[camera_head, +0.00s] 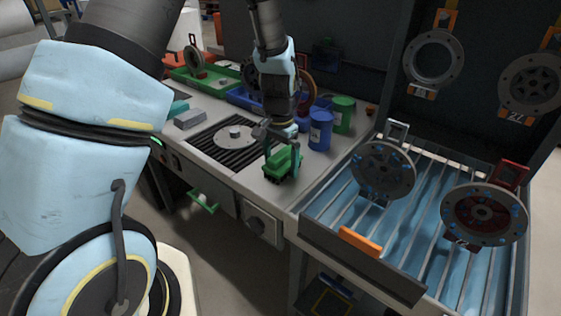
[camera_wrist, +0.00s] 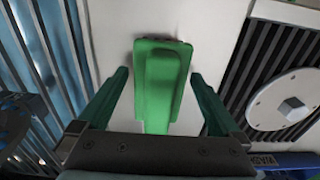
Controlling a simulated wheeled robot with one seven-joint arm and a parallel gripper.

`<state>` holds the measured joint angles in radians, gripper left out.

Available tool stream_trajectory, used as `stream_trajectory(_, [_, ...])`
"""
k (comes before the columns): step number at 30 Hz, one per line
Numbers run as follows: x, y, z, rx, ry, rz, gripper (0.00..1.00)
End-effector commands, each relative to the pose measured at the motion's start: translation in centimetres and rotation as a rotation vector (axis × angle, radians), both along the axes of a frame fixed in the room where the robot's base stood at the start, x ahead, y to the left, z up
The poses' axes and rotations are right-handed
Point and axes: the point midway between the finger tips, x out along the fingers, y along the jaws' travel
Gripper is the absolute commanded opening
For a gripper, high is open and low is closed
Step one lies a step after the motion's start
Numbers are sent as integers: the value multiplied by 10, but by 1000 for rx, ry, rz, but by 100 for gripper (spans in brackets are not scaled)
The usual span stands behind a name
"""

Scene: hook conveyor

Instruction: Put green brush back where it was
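The green brush (camera_head: 284,163) lies on the light worktop, near its front edge, between the black grate and the blue slatted rack. In the wrist view the green brush (camera_wrist: 160,85) lies lengthwise between my two fingers, with a gap on each side. My gripper (camera_head: 281,150) is right at the brush and points down. In the wrist view my gripper (camera_wrist: 159,78) has its green fingers spread wide on either side of the brush, touching neither side that I can see.
A blue can (camera_head: 320,130) and a green can (camera_head: 343,115) stand behind the brush. The black grate (camera_head: 222,145) with a round disc is to the left. The slatted rack (camera_head: 415,215) with hanging flanges is to the right. An orange block (camera_head: 360,242) sits on its front edge.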

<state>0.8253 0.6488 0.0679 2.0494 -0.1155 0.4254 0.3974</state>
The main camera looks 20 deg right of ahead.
Motion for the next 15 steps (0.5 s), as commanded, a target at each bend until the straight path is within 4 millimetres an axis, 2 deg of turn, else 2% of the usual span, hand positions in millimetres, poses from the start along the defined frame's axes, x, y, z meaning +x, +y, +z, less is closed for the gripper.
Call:
stream_trajectory(8, [1,-1,8,-2,-2,0,100])
stream_trajectory(11, [1,-1,22,-5,-4,-1,100])
stream_trajectory(15, [1,0,51,-6,-4,0,100])
